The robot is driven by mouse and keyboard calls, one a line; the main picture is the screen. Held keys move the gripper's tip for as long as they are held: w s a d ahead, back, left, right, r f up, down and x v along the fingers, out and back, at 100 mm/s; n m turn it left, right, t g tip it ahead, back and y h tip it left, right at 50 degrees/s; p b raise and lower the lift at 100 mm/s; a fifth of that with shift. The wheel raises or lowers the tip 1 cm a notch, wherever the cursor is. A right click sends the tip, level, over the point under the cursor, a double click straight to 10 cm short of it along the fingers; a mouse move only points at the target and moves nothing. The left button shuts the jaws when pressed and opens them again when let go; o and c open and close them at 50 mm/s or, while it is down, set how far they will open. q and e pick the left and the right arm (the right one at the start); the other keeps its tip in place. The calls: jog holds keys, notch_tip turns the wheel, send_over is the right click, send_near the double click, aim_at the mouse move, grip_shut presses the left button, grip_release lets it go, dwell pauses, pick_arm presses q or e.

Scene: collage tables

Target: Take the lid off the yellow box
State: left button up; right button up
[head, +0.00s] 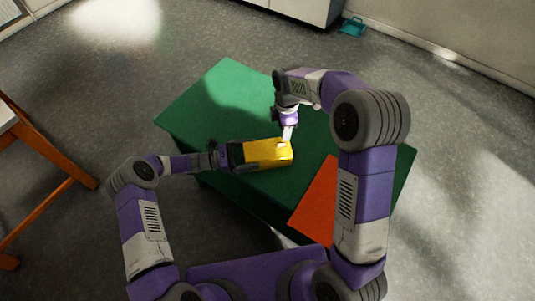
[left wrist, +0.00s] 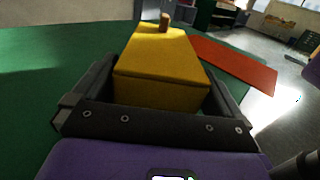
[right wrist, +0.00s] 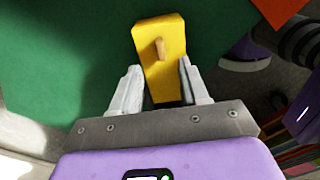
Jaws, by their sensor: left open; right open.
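The yellow box (head: 262,155) lies on the green table, its lid (left wrist: 160,52) on top. The lid carries a small wooden knob (right wrist: 159,48), which also shows at the far end of the lid in the left wrist view (left wrist: 164,21). My left gripper (head: 239,156) is open at the box's left end, with its fingers on either side of that end. My right gripper (head: 287,140) is open above the box's right part. In the right wrist view its fingers (right wrist: 160,72) stand apart on either side of the yellow lid, with the knob between and beyond the tips.
The green table (head: 220,92) has free room behind and left of the box. An orange-red sheet (head: 318,205) lies at the table's front right. A wooden-legged table (head: 50,195) stands at far left, apart from the green one. A teal object (head: 352,27) lies on the floor beyond.

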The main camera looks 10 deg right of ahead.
aim_at(282, 143)
pick_arm(q)
jog(key=c, duration=1.1)
pick_arm(e)
jog(key=o, duration=0.4)
notch_tip(282, 143, up, 4)
jog(key=s+m+t, duration=0.1)
jog(key=s+m, duration=0.1)
jog(key=m, duration=1.6)
jog(key=f, duration=0.3)
jog(key=w+f, duration=0.1)
jog(key=f, duration=0.7)
jog(key=shift+w+a+f, duration=0.25)
jog(key=shift+w+a, duration=0.05)
jog(key=shift+w, duration=0.1)
jog(key=shift+c, duration=0.2)
